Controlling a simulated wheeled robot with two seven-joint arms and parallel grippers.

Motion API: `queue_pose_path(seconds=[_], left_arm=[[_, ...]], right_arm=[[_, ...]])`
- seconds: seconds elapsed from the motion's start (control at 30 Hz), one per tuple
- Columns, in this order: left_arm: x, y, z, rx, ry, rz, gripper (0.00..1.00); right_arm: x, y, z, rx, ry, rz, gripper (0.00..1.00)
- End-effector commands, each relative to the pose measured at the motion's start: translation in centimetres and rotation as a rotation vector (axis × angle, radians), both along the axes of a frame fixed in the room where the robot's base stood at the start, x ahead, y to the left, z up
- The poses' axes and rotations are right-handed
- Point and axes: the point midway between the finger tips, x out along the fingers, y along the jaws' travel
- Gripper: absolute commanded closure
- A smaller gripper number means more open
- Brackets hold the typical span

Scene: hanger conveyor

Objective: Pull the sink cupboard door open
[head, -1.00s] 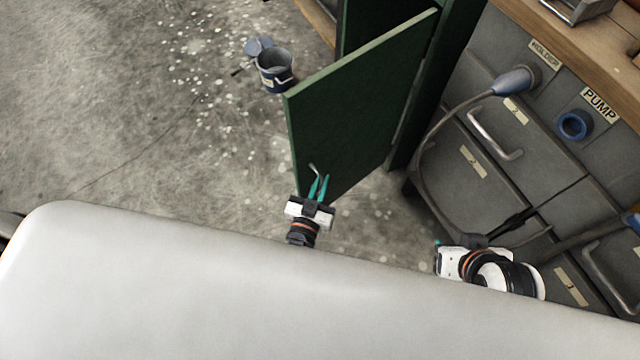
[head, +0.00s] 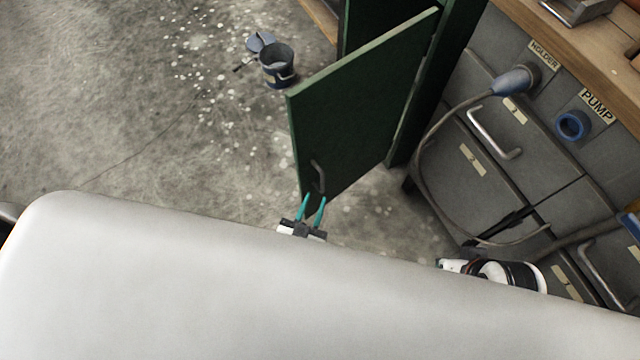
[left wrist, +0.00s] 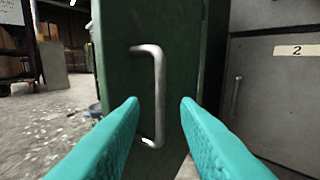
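The green cupboard door (head: 360,105) stands swung well out from its dark green frame in the head view. Its metal handle (head: 318,177) is near the door's free edge. My left gripper (head: 311,207) is just short of the handle, with its teal fingers apart and nothing between them. In the left wrist view the handle (left wrist: 156,95) shows upright on the door (left wrist: 180,50), ahead of the two open fingers.
Grey drawers (head: 475,160) with handles stand right of the door, with a hose (head: 425,150) hanging before them. A blue pump socket (head: 572,125) is on their front. A bucket (head: 276,65) stands on the floor left of the door. The floor at left is clear.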

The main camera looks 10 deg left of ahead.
Motion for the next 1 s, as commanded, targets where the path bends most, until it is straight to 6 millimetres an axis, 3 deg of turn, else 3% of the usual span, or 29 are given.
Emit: queue_pose_path(seconds=[0.1, 0.3, 1.0], left_arm=[[-2.3, 0.2, 0.1, 0.0, 0.002, -0.001, 0.71], [-4.5, 0.3, 0.1, -0.001, -0.001, -0.002, 0.71], [-4.6, 0.4, 0.1, 0.0, 0.003, -0.003, 0.71]], right_arm=[[0.1, 0.0, 0.5, 0.0, -0.004, 0.0, 0.64], [0.1, 0.0, 0.7, 0.0, -0.005, 0.001, 0.64], [0.2, -0.1, 0.7, -0.001, -0.009, 0.001, 0.64]])
